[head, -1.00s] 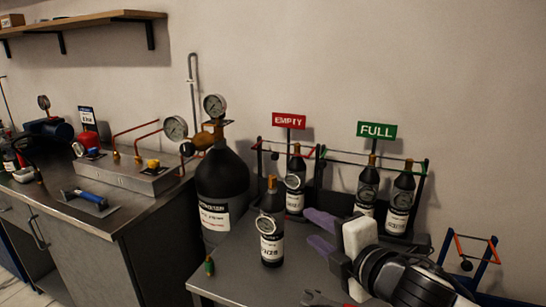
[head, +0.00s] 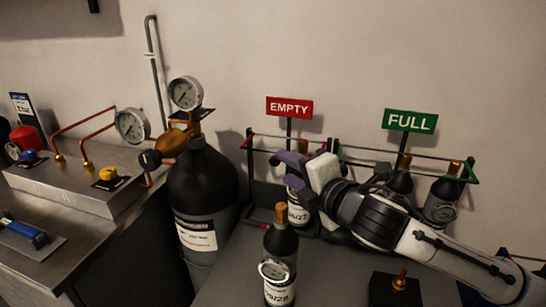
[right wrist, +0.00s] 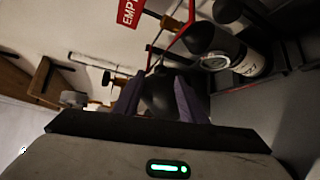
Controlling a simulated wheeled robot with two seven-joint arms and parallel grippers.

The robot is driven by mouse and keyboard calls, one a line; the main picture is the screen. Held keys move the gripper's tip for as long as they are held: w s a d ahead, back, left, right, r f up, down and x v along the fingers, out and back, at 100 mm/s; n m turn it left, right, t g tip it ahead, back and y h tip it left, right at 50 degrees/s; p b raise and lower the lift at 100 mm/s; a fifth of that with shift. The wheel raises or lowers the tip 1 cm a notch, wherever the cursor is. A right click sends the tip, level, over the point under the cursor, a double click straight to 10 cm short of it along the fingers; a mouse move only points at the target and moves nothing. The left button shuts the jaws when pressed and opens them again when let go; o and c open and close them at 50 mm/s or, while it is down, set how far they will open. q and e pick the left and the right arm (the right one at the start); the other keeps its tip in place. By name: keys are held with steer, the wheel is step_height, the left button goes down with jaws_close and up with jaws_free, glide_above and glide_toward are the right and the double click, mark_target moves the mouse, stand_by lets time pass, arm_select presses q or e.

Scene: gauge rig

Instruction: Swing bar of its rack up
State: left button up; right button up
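The EMPTY rack stands against the wall under a red sign (head: 289,107); the sign also shows in the right wrist view (right wrist: 130,11). Its thin red bar (head: 262,151) runs across the front. One bottle (head: 299,212) stands in this rack, partly hidden by my arm. The FULL rack under a green sign (head: 410,121) has a green bar (head: 440,174) and two bottles (head: 443,203). My right gripper (head: 291,162) is at the EMPTY rack, near its bar; contact cannot be told. Its purple fingers stand apart in the right wrist view (right wrist: 158,100). My left gripper is out of view.
A loose bottle (head: 281,262) stands on the table in front of the EMPTY rack. A large black cylinder (head: 202,190) with gauges stands to the left. A small dark block with a brass fitting (head: 398,284) is at the front right. Grey tabletop (head: 235,272) is clear around the bottle.

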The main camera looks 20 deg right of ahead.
mark_target(277, 162)
steer(key=x, duration=0.7)
jaws_close()
